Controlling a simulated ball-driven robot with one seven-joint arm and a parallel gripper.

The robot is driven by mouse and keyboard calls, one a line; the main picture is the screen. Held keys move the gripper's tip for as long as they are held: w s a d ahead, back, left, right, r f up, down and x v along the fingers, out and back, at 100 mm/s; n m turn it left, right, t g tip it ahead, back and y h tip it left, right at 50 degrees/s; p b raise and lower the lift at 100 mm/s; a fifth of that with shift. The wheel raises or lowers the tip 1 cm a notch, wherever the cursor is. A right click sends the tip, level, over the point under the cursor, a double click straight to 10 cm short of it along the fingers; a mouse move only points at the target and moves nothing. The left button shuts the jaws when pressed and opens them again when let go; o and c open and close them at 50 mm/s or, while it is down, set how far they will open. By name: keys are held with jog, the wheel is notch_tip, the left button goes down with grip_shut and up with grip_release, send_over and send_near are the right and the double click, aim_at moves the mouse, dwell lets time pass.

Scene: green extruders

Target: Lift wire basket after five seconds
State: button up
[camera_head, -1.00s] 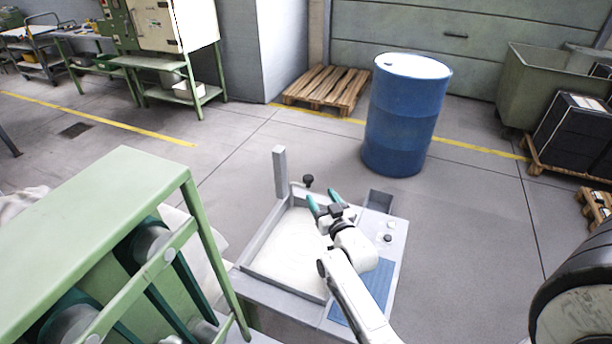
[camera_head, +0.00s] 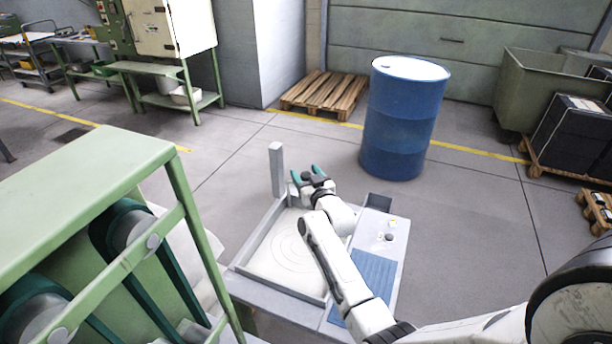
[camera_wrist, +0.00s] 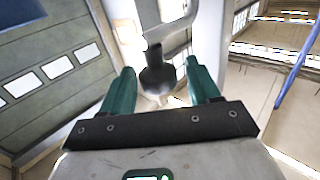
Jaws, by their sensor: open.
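A grey tank station (camera_head: 237,266) stands on the floor, with a pale, ringed surface (camera_head: 280,258) inside its rim. A grey post (camera_head: 277,170) rises at its back corner. No wire basket can be made out. My gripper (camera_head: 307,173) is open above the back of the tank, just right of the post. In the wrist view, a black knob (camera_wrist: 158,79) on a pale metal stem lies between the two teal fingers (camera_wrist: 159,68), with gaps at both sides. In the head view my gripper hides the knob.
A green machine frame (camera_head: 95,165) with rollers stands close at left. A blue drum (camera_head: 403,120) stands behind the tank, with a wooden pallet (camera_head: 323,92) beyond. The tank's right side carries a blue mat (camera_head: 374,275) and small knobs.

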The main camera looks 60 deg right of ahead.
jog(key=shift+c, duration=0.3)
grip_shut()
dwell(0.3)
